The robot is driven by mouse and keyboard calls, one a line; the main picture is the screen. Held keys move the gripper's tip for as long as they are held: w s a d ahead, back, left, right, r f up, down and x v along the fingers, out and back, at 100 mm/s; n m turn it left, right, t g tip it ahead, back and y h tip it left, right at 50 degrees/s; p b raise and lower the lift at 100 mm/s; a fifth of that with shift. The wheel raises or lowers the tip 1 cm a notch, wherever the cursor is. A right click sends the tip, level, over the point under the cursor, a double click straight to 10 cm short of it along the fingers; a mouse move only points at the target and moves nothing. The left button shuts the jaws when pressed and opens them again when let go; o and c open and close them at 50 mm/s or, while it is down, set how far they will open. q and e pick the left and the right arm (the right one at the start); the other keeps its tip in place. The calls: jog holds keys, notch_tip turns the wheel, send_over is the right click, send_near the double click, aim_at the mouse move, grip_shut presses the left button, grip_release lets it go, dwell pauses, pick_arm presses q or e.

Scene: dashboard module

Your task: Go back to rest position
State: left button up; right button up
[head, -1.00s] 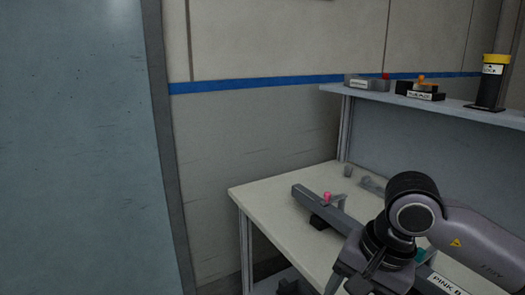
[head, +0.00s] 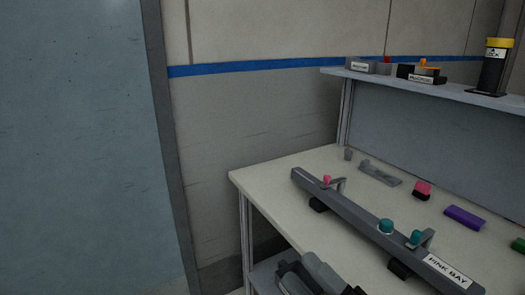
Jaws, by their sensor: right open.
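My right gripper (head: 308,278) shows at the bottom edge of the head view, in front of the workbench (head: 270,180) and low beside its front edge. It is open, and I see nothing held in it. The frame's bottom edge cuts off part of it. My left gripper is not in view. A long grey bar fixture (head: 350,215) lies across the bench, with a pink knob (head: 326,180) and teal knobs (head: 386,227) on it.
A shelf (head: 440,92) above the bench carries small labelled boxes (head: 421,76) and a yellow-topped black cylinder (head: 495,65). A pink piece (head: 423,188), a purple piece (head: 465,217) and a grey bracket (head: 380,173) lie on the bench. A large blue-grey panel (head: 80,150) stands left.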

jog(key=d+f+m+t+h, duration=0.2)
jog(key=d+f+m+h, duration=0.4)
jog(key=f+m+h, duration=0.35)
jog(key=s+d+f+m+g+h, duration=0.2)
jog(key=s+f+m, duration=0.4)
jog(key=f, duration=0.3)
jog(key=s+d+f+m+g+h, duration=0.3)
jog(key=s+d+f+m+g, duration=0.2)
jog(key=f, duration=0.5)
jog(key=s+m, duration=0.1)
jog(key=m, duration=0.1)
jog(key=shift+s+m, duration=0.2)
jog(key=shift+m, duration=0.15)
jog(key=shift+d+f, duration=0.1)
